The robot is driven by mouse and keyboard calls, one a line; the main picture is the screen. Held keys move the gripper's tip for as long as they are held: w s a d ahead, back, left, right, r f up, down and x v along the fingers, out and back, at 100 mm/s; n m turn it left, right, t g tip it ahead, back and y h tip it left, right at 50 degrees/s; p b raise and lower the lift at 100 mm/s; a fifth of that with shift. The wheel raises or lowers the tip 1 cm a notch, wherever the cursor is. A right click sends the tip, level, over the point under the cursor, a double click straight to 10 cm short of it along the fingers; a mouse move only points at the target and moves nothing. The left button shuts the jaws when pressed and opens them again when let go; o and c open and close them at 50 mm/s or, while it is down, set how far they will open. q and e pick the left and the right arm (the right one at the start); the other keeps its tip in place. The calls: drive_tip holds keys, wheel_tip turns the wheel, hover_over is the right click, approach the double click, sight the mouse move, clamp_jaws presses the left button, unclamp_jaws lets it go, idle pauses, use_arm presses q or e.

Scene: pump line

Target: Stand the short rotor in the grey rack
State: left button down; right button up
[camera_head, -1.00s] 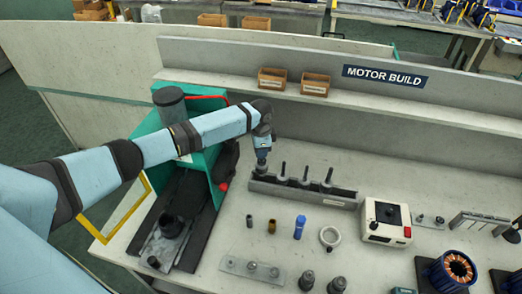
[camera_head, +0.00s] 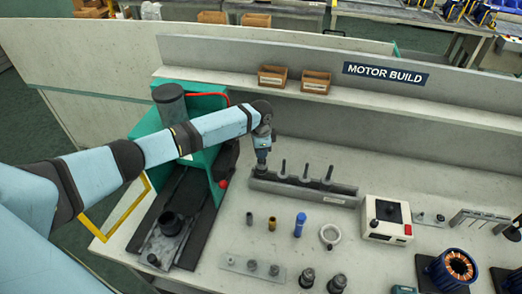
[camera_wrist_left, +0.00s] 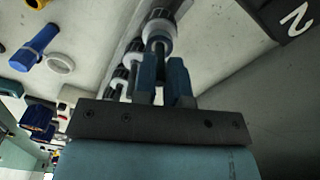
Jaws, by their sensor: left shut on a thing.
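The grey rack (camera_head: 308,193) is a long low bar on the bench. Several rotors with thin upright shafts stand in it, such as one near its middle (camera_head: 305,174). My left gripper (camera_head: 262,162) is over the rack's left end, pointing down. In the left wrist view its blue fingers (camera_wrist_left: 164,78) are shut on the shaft of a grey rotor (camera_wrist_left: 160,24). The held rotor is in line with the standing rotors. Its lower end is mostly hidden in the head view, so I cannot tell whether it is fully seated. My right gripper is not in view.
A white control box (camera_head: 386,220) stands right of the rack. In front are small cylinders, a blue one (camera_head: 300,224), a white ring (camera_head: 330,234) and a plate with fittings (camera_head: 252,266). A teal frame (camera_head: 146,140) is at left.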

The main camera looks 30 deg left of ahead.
use_arm(q)
drive_tip(key=c, duration=0.8)
unclamp_jaws()
drive_tip(key=shift+s+f, duration=0.15)
drive_tip(key=shift+c, duration=0.2)
drive_tip(key=shift+r+p, duration=0.35)
drive_tip(key=shift+r, duration=2.75)
